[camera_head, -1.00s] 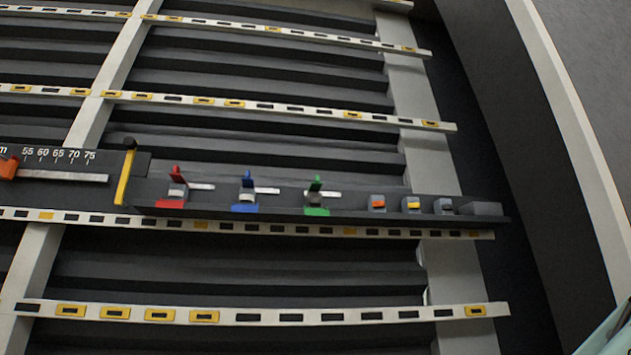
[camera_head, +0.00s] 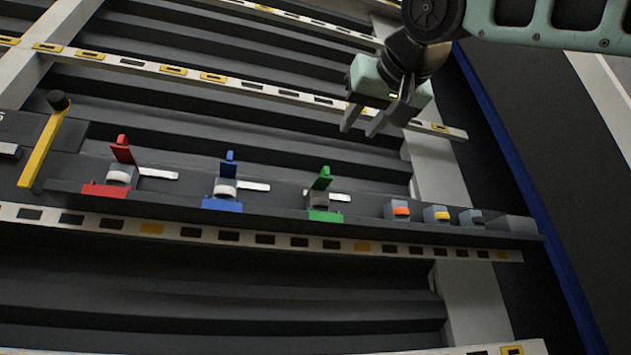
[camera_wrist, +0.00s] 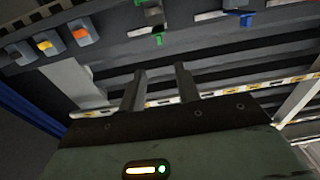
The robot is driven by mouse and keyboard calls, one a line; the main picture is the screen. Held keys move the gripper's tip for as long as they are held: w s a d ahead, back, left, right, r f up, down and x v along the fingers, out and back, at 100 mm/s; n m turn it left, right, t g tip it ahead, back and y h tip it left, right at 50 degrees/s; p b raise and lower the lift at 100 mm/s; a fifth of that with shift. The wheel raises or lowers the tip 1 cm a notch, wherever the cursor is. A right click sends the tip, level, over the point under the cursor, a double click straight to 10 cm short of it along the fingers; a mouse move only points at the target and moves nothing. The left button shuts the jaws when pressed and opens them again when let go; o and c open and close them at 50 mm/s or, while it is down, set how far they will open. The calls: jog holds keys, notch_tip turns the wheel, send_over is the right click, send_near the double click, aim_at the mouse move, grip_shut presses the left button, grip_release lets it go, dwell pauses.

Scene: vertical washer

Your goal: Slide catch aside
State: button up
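Three catches stand in a row on a dark rail: a red one (camera_head: 123,150), a blue one (camera_head: 229,165) and a green one (camera_head: 321,180). Each has an upright coloured flap, a coloured base and a silver bar pointing right. My gripper (camera_head: 362,128) is above and to the right of the green catch, apart from it, with its two fingers separated and nothing between them. In the wrist view the fingers (camera_wrist: 160,72) also show a gap.
Three small grey blocks with orange (camera_head: 400,211), yellow (camera_head: 440,215) and dark (camera_head: 475,218) tops sit right of the green catch. A yellow lever (camera_head: 42,148) with a black knob stands at left. Slotted white strips (camera_head: 280,241) run across the panel.

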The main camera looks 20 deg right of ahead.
jog(key=p, duration=0.6)
send_near(328, 169)
jog(key=w, duration=0.9)
jog(key=shift+w+f, duration=0.15)
jog(key=shift+w, duration=0.2)
grip_shut()
